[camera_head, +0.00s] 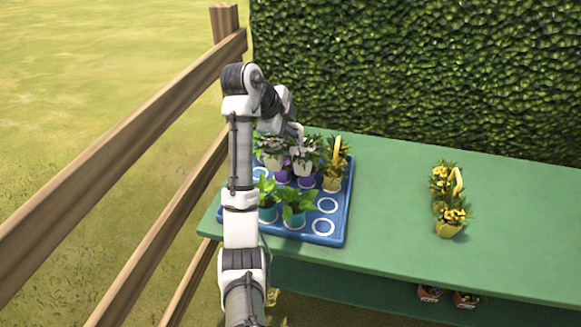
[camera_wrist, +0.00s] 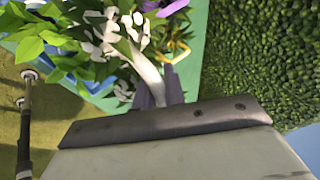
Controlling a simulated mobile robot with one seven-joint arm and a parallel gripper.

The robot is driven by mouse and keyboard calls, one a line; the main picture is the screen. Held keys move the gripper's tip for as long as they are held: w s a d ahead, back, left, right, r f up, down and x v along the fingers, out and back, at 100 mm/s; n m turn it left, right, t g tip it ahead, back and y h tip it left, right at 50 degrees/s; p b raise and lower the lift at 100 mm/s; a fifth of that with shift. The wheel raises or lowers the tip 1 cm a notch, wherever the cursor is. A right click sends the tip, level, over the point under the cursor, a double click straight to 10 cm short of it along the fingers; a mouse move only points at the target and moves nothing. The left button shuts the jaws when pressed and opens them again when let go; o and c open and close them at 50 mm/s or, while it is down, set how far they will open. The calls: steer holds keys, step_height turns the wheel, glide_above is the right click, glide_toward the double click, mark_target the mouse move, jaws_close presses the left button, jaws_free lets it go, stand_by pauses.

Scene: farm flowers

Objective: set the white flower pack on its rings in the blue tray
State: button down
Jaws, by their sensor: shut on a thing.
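The white flower pack (camera_head: 304,160), white pots with pale blooms, is at the back of the blue tray (camera_head: 347,215). My gripper (camera_wrist: 160,92) is shut on its white handle (camera_wrist: 147,72) in the wrist view, with white flowers (camera_wrist: 100,30) and leaves close beside the fingers. In the head view my arm covers part of the pack and the tray's left side. The rings under the pack are hidden, so I cannot tell whether its pots rest on them. Bare white rings (camera_head: 326,205) show at the tray's front right.
Purple pots (camera_head: 306,181) stand just in front of the white pack, and a yellow pot (camera_head: 332,183) stands to its right. Teal pots with green plants (camera_head: 295,218) are at the front. Another yellow pack (camera_head: 450,228) stands on the green table (camera_head: 395,200). A wooden fence (camera_head: 140,140) runs along the left.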

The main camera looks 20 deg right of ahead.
mark_target(280, 155)
step_height(280, 155, down, 12)
steer(key=shift+w+r+p, duration=0.1)
steer(key=shift+p, duration=0.95)
steer(key=c, duration=1.5)
jaws_free()
steer(key=v, duration=1.2)
steer(key=shift+b, duration=0.4)
